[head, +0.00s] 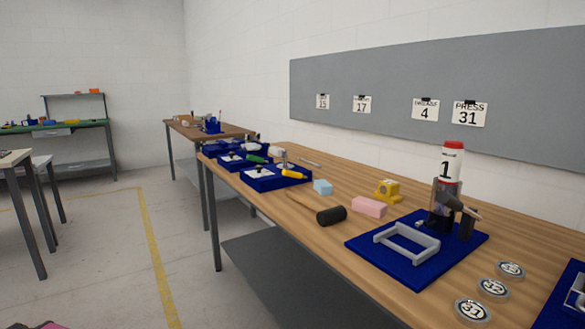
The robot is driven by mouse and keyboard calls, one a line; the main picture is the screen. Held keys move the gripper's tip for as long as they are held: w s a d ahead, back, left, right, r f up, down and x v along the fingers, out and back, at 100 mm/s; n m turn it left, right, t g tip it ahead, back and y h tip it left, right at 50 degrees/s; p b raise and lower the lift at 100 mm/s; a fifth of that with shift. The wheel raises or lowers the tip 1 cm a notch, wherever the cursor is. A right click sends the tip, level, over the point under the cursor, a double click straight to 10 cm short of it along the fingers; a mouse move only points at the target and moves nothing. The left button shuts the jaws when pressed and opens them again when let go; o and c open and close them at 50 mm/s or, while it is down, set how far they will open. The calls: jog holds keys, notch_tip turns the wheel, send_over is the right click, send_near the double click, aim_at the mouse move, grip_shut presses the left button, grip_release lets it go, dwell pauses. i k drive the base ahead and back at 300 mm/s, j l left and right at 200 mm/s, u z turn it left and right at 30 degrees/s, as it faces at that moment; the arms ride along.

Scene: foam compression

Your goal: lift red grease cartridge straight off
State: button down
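The grease cartridge (451,160) is a white upright cylinder with a red cap, a red lower band and a black "1" on its side. It stands at the right of the wooden bench, on top of a dark fixture (440,216). The fixture stands at the back of a blue mat (377,257). Dark and grey angled parts of the fixture lie just below the cartridge, and how its lower end is seated cannot be made out. My gripper is not in view.
A grey frame with a handle (407,242) lies on the mat. Left of it are a pink block (369,207), a yellow device (388,190) and a black-headed mallet (331,215). Round numbered discs (492,287) lie in front right. Blue trays (276,180) fill the far end.

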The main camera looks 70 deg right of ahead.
aim_at(452, 155)
jog(key=z, duration=4.45)
jog(key=j+z, duration=0.25)
jog(key=z, duration=0.2)
jog(key=k+j+z, duration=0.15)
jog(key=z, duration=0.3)
jog(key=k+j+z, duration=0.1)
jog(key=j+z, duration=0.15)
jog(key=z, duration=0.15)
